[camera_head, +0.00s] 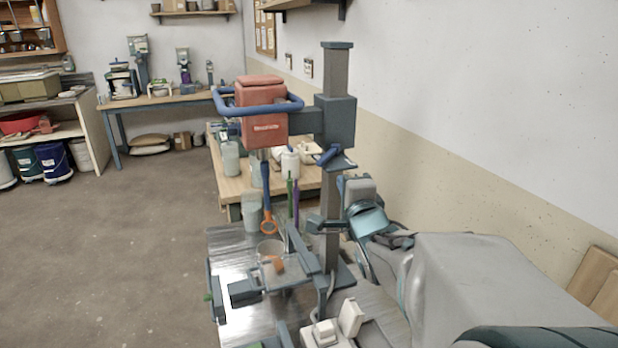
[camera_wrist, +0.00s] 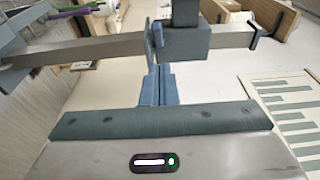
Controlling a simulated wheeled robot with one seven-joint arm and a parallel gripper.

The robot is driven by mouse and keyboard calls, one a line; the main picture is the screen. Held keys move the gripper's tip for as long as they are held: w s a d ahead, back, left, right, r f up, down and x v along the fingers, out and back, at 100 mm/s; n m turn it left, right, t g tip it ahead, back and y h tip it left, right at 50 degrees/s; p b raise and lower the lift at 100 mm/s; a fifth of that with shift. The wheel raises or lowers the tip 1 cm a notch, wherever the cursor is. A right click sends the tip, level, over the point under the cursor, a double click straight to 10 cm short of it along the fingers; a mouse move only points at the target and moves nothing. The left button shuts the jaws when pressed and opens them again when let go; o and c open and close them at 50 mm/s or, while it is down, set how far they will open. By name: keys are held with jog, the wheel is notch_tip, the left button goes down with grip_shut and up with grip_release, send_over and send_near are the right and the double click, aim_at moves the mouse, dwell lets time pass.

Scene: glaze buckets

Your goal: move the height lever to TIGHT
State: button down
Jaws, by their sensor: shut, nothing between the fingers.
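The mixer stands in the middle of the head view, with a red motor head (camera_head: 262,112) on a grey column (camera_head: 335,75). A blue-grey carriage (camera_head: 335,122) rides on the column. A short blue lever (camera_head: 328,156) sticks out at the carriage's lower left, tilted; I take it for the height lever. No TIGHT mark is readable. My gripper (camera_wrist: 156,72) is shut and empty in the wrist view, its fingertips near the column, which runs sideways there. Whether they touch anything I cannot tell. In the head view my arm comes from the lower right, with the fingers not clearly visible.
A blue bar handle (camera_head: 228,103) rings the motor head. Below are a mixing shaft (camera_head: 267,205), a clear container (camera_head: 270,250) and clamp arms on a metal table. A wooden bench (camera_head: 232,178) with jars stands behind. Open floor lies at the left.

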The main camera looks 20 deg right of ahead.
jog(key=shift+s+a, duration=0.4)
jog(key=shift+s, duration=0.2)
